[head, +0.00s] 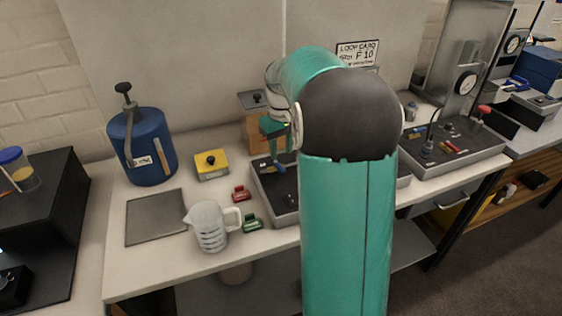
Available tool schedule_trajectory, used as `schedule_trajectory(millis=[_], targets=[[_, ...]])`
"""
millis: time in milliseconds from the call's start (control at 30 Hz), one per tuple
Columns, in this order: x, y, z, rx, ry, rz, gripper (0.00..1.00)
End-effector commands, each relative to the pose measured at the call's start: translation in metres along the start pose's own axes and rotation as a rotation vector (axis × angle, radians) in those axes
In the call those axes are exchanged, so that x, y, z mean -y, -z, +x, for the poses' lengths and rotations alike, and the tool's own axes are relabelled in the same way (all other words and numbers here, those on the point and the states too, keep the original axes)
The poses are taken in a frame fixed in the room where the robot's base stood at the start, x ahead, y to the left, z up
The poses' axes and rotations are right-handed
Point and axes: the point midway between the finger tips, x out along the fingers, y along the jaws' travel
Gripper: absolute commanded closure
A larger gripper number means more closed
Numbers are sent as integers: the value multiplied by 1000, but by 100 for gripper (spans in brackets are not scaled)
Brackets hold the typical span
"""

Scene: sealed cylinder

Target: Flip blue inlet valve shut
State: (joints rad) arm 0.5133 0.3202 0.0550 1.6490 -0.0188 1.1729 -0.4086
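A grey panel box (273,203) stands on the bench, partly hidden behind my teal arm. A small blue lever (280,169), which looks like the blue inlet valve, lies on its top near the back. Its exact angle is too small to read. My gripper (275,156) points down just above and left of the blue lever. I cannot tell whether it touches the lever or how far apart its fingers are. My arm hides the right part of the panel.
A blue canister (143,148), a yellow box with a black knob (211,165), a clear jug (209,228), a red clip (241,193) and a green clip (252,222) stand left of the panel. A grey mat (155,217) is bare. Another dark panel (455,150) stands right.

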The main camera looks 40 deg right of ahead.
Motion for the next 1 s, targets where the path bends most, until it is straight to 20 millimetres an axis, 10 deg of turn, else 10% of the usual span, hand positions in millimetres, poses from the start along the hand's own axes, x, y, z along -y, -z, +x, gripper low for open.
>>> schedule_trajectory(millis=[300, 667, 867, 1000], targets=[[-1, 2, 50, 1, 0, 0, 65], [-1, 3, 56, 0, 0, 0, 65], [-1, 3, 56, 0, 0, 0, 100], [-1, 4, 56, 0, 0, 3, 100]])
